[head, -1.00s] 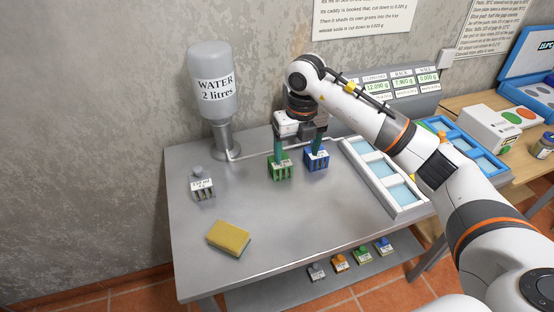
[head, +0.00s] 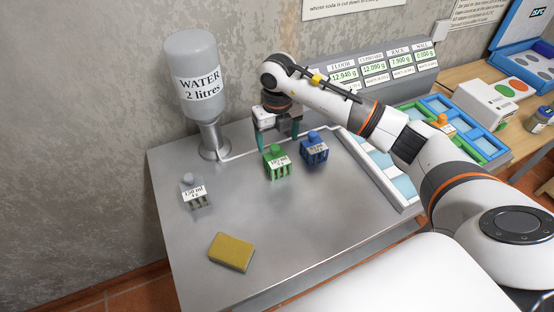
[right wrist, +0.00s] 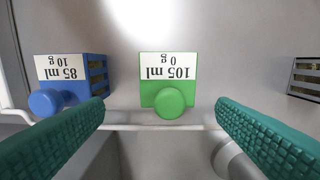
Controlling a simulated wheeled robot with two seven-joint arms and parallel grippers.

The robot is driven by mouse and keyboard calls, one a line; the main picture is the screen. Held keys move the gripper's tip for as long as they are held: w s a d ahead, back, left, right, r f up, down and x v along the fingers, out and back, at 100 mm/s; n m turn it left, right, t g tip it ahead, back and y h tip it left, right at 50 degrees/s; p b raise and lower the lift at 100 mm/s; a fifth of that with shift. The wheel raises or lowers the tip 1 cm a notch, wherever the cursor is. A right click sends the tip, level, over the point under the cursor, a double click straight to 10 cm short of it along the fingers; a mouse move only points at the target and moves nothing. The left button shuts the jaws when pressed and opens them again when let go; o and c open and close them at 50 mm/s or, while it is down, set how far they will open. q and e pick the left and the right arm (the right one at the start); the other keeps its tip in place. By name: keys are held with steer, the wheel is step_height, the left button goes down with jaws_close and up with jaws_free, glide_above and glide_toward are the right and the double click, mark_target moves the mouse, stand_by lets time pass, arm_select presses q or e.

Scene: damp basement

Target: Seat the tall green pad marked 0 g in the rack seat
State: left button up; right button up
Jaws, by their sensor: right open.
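The green pad (head: 276,163) stands upright on the grey metal table, left of the blue pad (head: 314,149). In the right wrist view the green pad (right wrist: 168,77) shows a label reading 105 ml, 0 g, and a round green knob. My right gripper (head: 276,141) is open and empty above and behind the green pad. In the right wrist view its teal fingers (right wrist: 160,112) lie apart, with the green knob between them in the picture. I cannot tell which fixture holds the rack seat. My left gripper is out of view.
The blue pad (right wrist: 73,80), marked 85 ml, 10 g, is close beside the green one. A grey pad (head: 195,192), a sponge (head: 231,252) and a water bottle (head: 198,80) stand left. A white tray (head: 408,202) is right. Readout panels (head: 375,68) are behind. The front middle is clear.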

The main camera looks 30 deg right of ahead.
mark_target(275, 146)
steer(key=shift+f, duration=0.3)
steer(key=f+p, duration=0.1)
steer(key=f, duration=0.1)
steer(key=a+f+p, duration=0.1)
steer(key=f, duration=0.1)
steer(key=shift+s+f, duration=0.1)
steer(key=shift+f, duration=0.05)
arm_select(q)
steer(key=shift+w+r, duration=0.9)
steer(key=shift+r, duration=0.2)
arm_select(e)
steer(key=shift+d+f, duration=0.1)
steer(key=shift+f, duration=0.3)
steer(key=shift+c, duration=0.6)
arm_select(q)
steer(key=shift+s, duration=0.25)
arm_select(e)
steer(key=c, duration=0.9)
steer(key=shift+r, duration=0.1)
steer(key=shift+c, duration=0.2)
